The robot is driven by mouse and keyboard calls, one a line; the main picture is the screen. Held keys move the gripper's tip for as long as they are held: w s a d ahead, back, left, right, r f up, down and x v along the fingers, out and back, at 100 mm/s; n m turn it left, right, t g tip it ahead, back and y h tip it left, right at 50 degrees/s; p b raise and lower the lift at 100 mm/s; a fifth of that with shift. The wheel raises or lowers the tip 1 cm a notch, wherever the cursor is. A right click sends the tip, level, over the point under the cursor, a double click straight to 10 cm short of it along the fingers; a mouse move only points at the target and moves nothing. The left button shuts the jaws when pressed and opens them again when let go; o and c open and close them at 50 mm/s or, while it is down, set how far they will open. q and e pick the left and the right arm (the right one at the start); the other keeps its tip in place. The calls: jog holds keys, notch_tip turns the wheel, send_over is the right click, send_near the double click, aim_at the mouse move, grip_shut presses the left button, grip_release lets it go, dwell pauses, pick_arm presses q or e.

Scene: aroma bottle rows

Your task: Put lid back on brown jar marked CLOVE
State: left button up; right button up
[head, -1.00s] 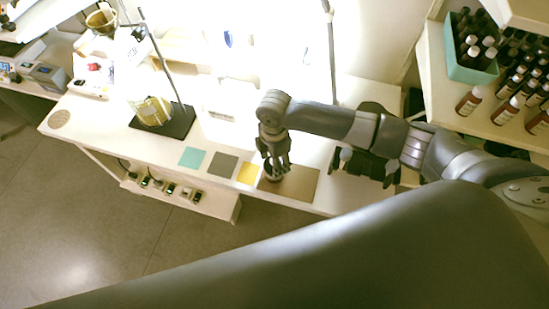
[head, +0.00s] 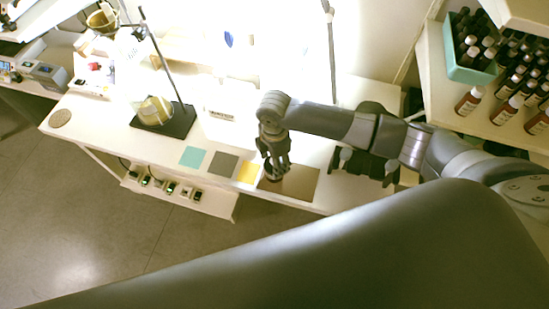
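A small dark round jar (head: 271,175) stands at the left edge of a brown mat (head: 300,183) on the white table. Its marking cannot be read. My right arm reaches in from the right, and its gripper (head: 275,166) points down right over the jar, with the fingertips at the jar's top. The fingers hide most of the jar and any lid there, so I cannot tell whether they are closed on something. No separate lid can be made out. My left gripper is not in view.
Teal (head: 192,157), grey (head: 222,164) and yellow (head: 248,171) squares lie left of the mat. A dark stand (head: 180,122) holds a vessel. Dark equipment (head: 366,160) is behind my arm. A teal crate (head: 467,73) and several brown bottles stand on the right shelf.

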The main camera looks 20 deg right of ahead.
jog(key=shift+p, duration=0.4)
dwell(0.5)
jog(key=o, duration=1.5)
jog(key=shift+r, duration=0.1)
jog(key=shift+r+p, duration=3.4)
jog(key=shift+p, duration=0.45)
